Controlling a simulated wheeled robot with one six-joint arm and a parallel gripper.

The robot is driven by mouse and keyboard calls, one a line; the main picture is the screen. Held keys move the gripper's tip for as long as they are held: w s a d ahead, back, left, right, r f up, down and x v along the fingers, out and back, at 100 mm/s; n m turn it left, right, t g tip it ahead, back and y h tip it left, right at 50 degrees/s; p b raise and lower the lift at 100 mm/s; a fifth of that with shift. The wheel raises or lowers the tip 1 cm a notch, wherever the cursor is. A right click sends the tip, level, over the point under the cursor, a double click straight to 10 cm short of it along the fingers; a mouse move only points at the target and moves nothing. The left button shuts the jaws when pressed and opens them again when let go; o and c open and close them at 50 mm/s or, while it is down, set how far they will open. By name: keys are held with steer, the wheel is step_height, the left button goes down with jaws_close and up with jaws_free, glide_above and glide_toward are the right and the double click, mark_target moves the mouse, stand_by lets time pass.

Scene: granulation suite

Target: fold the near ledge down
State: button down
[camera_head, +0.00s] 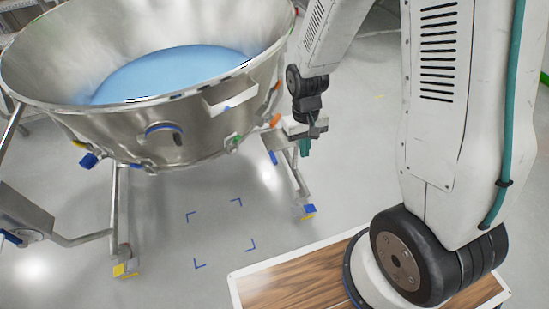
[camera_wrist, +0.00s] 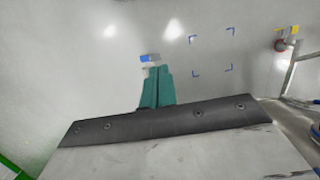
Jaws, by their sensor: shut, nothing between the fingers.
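A short pale metal ledge (camera_head: 230,94) stands out from the near side of a large steel bowl (camera_head: 190,122), just under its rim. It looks roughly level, and I cannot see a hinge clearly. I take it for the near ledge. My gripper (camera_head: 305,147) is to the right of the ledge and lower in the picture, apart from it, beside the bowl's right leg. Its teal fingers point down. In the wrist view the fingers (camera_wrist: 157,88) are together with nothing between them, over grey floor. The ledge is not clear in the wrist view.
The bowl holds blue material (camera_head: 170,72). Its legs have yellow and blue feet (camera_head: 308,211). Orange and blue fittings (camera_head: 274,120) stick out near my gripper. A wood-topped platform (camera_head: 300,283) lies at the front. Floor inside the blue corner marks (camera_head: 220,232) is clear.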

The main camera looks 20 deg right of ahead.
steer(key=w+f+t, duration=0.2)
steer(key=w+f, duration=0.1)
steer(key=f, duration=0.7)
steer(key=w+f+t, duration=0.1)
steer(key=w+f, duration=0.2)
steer(key=f, duration=0.7)
steer(key=t, duration=0.8)
glide_above(272, 157)
steer(key=s, duration=0.3)
steer(key=f, duration=0.9)
steer(key=shift+w+d, duration=0.1)
steer(key=shift+w, duration=0.1)
step_height(272, 157, down, 3)
steer(key=shift+r, duration=0.2)
steer(key=shift+f, duration=0.6)
